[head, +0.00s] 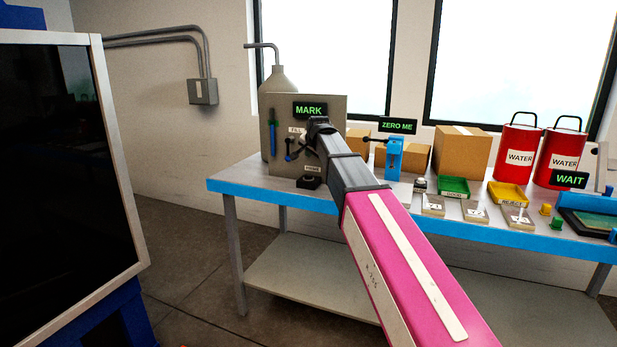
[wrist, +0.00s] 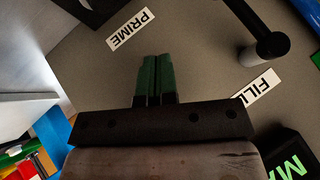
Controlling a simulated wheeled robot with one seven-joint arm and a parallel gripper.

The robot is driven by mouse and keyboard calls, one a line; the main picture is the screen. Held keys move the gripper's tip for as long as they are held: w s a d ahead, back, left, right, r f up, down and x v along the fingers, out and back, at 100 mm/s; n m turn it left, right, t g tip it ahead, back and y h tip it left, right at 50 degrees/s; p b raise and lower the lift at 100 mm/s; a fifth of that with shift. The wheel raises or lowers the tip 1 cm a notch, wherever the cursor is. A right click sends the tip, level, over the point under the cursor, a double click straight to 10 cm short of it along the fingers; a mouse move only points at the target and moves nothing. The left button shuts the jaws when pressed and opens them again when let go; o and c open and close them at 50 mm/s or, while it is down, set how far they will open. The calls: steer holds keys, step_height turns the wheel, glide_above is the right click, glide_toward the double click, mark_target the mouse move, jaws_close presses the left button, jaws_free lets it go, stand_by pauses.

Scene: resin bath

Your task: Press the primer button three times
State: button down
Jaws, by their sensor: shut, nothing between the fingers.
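A grey upright panel (head: 335,108) stands at the left end of the bench, with a PRIME label (head: 312,168) low on it. A black button-like block (head: 309,182) sits just below that label. In the wrist view the PRIME label (wrist: 130,30) is at upper left, and a dark block (wrist: 88,10) beside it is cut by the top edge. My gripper (wrist: 153,60) has its green fingers together and empty, over the panel between the PRIME and FILL labels, apart from the block. In the head view my arm hides the fingers.
A black lever (wrist: 268,42) sticks out near the FILL label (wrist: 258,90). A blue gauge (head: 272,135) is on the panel's left. A blue stand (head: 394,158) and yellow and green trays (head: 453,187) are to the right on the bench (head: 270,192).

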mark_target(310, 175)
step_height(310, 175, up, 3)
steer(key=shift+r, duration=0.15)
steer(key=shift+f, duration=4.4)
steer(key=shift+f, duration=0.1)
steer(key=shift+f, duration=0.3)
steer(key=shift+f, duration=0.55)
steer(key=shift+r, duration=1)
